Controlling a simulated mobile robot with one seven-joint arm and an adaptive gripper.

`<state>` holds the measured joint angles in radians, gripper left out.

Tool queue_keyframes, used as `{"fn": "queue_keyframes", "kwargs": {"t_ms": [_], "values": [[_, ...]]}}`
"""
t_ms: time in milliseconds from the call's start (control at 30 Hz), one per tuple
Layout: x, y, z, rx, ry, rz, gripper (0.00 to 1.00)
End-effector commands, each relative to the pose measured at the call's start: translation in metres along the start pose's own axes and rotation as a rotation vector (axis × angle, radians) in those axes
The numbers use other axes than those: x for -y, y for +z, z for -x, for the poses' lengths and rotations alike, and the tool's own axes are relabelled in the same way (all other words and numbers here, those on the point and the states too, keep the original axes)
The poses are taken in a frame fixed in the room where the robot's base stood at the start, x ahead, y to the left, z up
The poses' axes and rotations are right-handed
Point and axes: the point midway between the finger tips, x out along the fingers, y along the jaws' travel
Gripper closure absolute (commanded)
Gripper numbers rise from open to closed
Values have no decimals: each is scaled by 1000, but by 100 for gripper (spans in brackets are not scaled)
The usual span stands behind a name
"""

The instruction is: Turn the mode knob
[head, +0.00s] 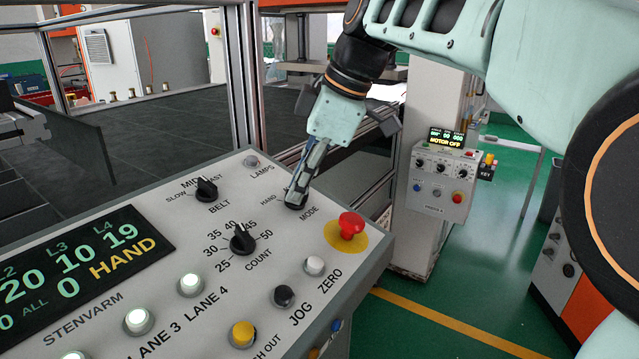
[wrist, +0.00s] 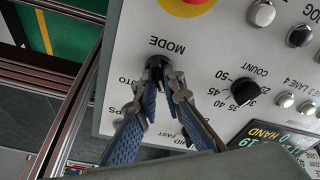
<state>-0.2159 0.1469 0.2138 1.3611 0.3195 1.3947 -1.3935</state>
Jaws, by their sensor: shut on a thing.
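The black mode knob (head: 295,203) is on the sloped grey control panel (head: 190,230), beside the MODE label. My gripper (head: 297,197) comes down on it from above, and its fingers cover most of the knob. In the wrist view my gripper (wrist: 160,72) is shut on the mode knob (wrist: 156,62), with a fingertip on either side. The knob's pointer direction is hidden by the fingers. The display (head: 75,265) on the panel reads HAND.
A red stop button (head: 350,225) on a yellow disc stands close to the right of the mode knob. The count knob (head: 242,238) and belt knob (head: 207,189) are to the left. Several push buttons line the front. A metal frame post (head: 242,75) rises behind the panel.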

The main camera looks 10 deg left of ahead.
Motion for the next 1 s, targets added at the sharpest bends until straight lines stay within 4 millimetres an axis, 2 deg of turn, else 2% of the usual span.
{"fn": "queue_keyframes", "kwargs": {"t_ms": [500,533,667,1000], "values": [[-1,-1,1,-1,1,20,100],[-1,-1,1,-1,1,20,89],[-1,-1,1,-1,0,19,75],[-1,0,3,0,0,18,74]]}}
